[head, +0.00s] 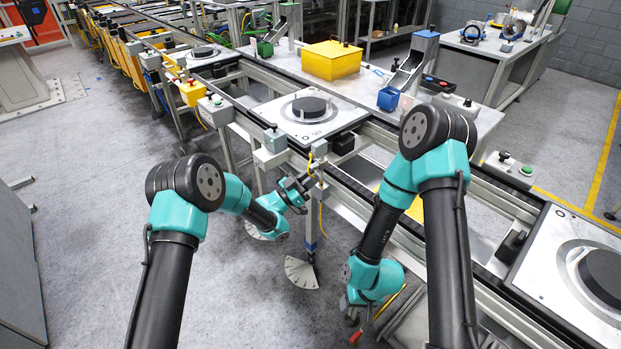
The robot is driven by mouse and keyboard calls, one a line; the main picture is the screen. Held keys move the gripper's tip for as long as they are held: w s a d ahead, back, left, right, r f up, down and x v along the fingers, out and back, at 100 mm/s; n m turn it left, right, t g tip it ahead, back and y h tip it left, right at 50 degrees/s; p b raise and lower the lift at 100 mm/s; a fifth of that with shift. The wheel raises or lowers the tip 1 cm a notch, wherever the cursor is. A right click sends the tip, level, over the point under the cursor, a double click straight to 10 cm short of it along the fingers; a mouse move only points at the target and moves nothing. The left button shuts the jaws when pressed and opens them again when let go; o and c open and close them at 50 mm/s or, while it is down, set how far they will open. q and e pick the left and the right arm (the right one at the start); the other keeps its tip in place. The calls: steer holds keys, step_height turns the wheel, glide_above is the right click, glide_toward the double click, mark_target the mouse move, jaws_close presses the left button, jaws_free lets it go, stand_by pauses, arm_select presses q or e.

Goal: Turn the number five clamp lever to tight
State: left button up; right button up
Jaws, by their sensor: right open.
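No number five marking is readable, so I cannot tell which part is the clamp lever. A thin rod with a red tip (355,337) shows low beside my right gripper (352,309). That gripper points down, is open, and is partly hidden by its wrist; I cannot tell whether it touches the rod. My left gripper (300,190) is beside an upright post (311,228) at the conveyor's near edge. Whether its jaws are open or shut is unclear. A grey fan-shaped plate (300,272) is at the foot of the post.
The conveyor carries a pallet (289,123) with a black disc (309,107); another pallet (555,285) is at right. A yellow box (331,60) and a blue bin (388,98) stand beyond. Button boxes line the rail. Open floor (90,190) lies at left.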

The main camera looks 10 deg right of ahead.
arm_select(q)
steer(key=shift+o, duration=1.4)
steer(key=shift+r, duration=0.25)
steer(key=shift+f, duration=0.1)
steer(key=shift+a+f, duration=0.15)
steer(key=v, duration=1.7)
steer(key=shift+s, duration=0.15)
